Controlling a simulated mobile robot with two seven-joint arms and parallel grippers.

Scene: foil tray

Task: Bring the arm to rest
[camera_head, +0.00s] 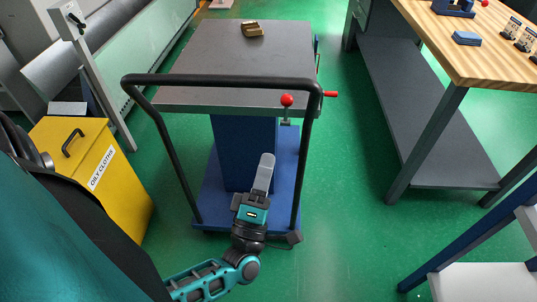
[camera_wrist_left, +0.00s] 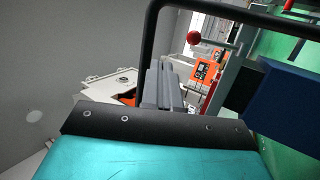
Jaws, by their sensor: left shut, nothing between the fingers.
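My left gripper (camera_head: 265,170) points up and away from me in the head view, in front of the blue column of a lift cart. Its fingers are together with nothing between them. The closed fingers also show in the left wrist view (camera_wrist_left: 165,84). The cart has a grey top (camera_head: 215,60) and a black push handle (camera_head: 220,80); the gripper is below the level of the top and appears apart from it. A small brown object (camera_head: 252,29) lies on the cart top. My right gripper is in neither view.
A yellow bin (camera_head: 120,185) labelled "OILY CLOTHS" stands at the left. A wooden-topped workbench (camera_head: 490,65) with a grey lower shelf is at the right. A red knob (camera_head: 287,100) sticks up by the cart handle. Green floor (camera_head: 350,200) is clear between cart and bench.

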